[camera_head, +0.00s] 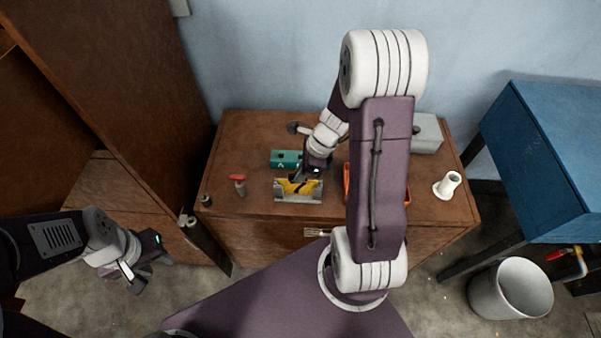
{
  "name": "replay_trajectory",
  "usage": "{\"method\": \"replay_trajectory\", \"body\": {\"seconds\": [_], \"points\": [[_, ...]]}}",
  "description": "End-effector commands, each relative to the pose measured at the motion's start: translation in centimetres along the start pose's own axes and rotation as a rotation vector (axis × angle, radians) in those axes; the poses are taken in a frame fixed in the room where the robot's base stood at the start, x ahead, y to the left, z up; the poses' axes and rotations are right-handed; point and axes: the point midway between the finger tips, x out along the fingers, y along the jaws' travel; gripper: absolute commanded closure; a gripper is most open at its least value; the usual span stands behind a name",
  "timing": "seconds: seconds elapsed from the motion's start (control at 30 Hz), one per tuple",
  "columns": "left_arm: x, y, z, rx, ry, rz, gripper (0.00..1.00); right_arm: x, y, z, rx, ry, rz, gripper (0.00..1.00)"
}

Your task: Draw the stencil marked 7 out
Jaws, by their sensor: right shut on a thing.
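A low grey metal holder (283,195) stands at the front of the brown cabinet top. A yellow plate with a dark mark (307,187) shows in it; I cannot read the mark as a 7. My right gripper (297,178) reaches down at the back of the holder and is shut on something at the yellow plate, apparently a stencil. Its fingers hide part of the plate, and I cannot tell whether the plate is raised. My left gripper (146,276) is open and empty, low at the left, away from the cabinet.
A green box (284,159) sits behind the holder. A red-topped item (238,184) stands to its left, an orange tray (346,183) to its right, partly behind my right arm. A white spool-like stand (447,186) and a grey box (428,136) are further right.

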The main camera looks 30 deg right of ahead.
Motion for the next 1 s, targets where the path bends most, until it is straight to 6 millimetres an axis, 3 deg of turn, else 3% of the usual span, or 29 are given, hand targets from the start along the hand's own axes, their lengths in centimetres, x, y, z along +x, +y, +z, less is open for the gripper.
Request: {"method": "replay_trajectory", "body": {"seconds": [0.67,1.0], "points": [[-1.3,0.0,-0.1,0.0,0.0,0.0,0.64,-1.1,0.0,0.4,0.0,0.0,0.0,1.0],[-3.4,0.1,-0.3,0.0,0.0,0.0,0.64,-3.0,0.0,1.1,0.001,0.0,0.0,1.0]]}}
